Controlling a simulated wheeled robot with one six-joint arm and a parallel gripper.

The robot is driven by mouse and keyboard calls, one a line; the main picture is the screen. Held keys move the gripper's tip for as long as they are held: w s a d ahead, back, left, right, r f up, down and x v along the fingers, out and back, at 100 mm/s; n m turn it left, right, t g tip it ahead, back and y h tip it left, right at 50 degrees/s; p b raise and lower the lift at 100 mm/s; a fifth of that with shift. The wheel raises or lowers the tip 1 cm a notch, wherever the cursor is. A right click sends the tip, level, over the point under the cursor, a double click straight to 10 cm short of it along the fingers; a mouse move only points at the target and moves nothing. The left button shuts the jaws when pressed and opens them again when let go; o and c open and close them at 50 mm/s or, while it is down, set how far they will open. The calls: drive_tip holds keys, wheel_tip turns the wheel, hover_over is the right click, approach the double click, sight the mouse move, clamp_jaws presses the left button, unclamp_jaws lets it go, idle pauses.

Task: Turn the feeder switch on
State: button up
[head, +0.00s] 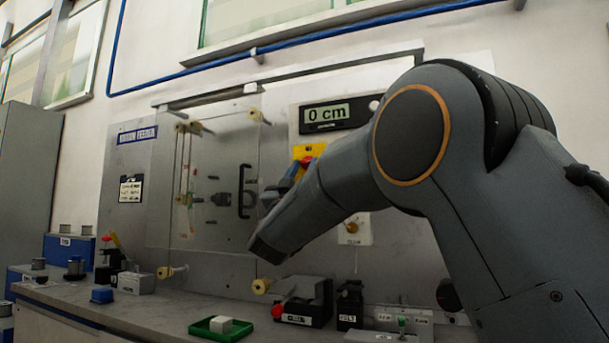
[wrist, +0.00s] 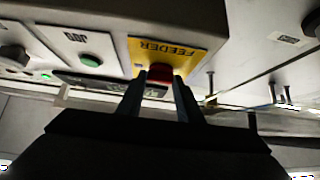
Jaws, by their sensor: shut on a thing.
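The feeder switch is a red knob (wrist: 160,72) on a yellow plate (wrist: 190,50) lettered FEEDER, which appears upside down in the wrist view. In the head view the yellow plate (head: 311,150) is on the grey panel below the display, with a bit of the red knob (head: 306,160) showing. My gripper (wrist: 160,84) has its two blue fingers on either side of the red knob and is shut on it. In the head view my gripper (head: 298,170) reaches the plate, and my arm hides part of it. The knob's on or off position cannot be read.
A display (head: 327,114) reading "0 cm" is above the switch. A clear door with a black handle (head: 245,190) is to the left. A green button (wrist: 91,61) is beside the plate in the wrist view. A green tray (head: 202,330) and several small devices stand on the bench below.

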drive_tip(key=shift+m+h, duration=0.6)
drive_tip(key=o, duration=1.1)
drive_tip(key=shift+v, duration=3.95)
drive_tip(key=shift+a, duration=0.15)
